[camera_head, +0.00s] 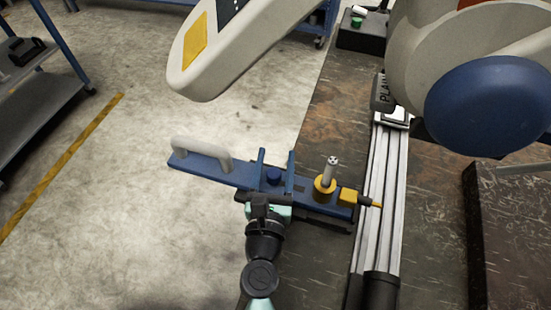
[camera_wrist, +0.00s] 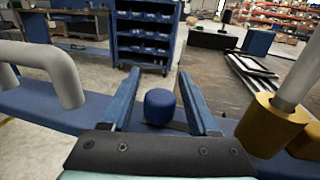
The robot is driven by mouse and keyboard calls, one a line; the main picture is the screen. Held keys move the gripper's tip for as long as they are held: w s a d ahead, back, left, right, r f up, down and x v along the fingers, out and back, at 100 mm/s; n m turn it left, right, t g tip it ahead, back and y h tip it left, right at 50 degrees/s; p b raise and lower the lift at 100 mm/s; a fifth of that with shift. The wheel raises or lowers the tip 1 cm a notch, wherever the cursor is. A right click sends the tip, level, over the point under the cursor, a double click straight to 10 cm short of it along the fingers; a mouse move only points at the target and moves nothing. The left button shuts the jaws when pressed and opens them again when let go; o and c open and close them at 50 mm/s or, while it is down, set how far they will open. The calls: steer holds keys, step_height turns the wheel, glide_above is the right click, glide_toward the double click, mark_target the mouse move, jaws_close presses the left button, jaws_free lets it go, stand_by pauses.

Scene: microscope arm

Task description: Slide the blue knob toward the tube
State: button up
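The blue knob (camera_head: 273,174) is a short round cylinder on a blue rail-like plate (camera_head: 225,172). It also shows in the wrist view (camera_wrist: 160,106), near the middle. My gripper (camera_head: 277,154) is open, with one blue finger on each side of the knob; in the wrist view (camera_wrist: 158,73) a gap shows between the knob and each finger. The pale grey tube (camera_head: 329,172) stands upright in a yellow collar (camera_head: 324,190) to the right of the knob. It also shows at the right of the wrist view (camera_wrist: 301,70).
A white arched handle (camera_head: 203,152) stands on the plate's left end. A yellow block (camera_head: 348,197) with a pointed tip lies right of the collar. A silver rail (camera_head: 378,210) runs beside it on the dark table (camera_head: 320,130).

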jaws_close()
stand_by(1.2)
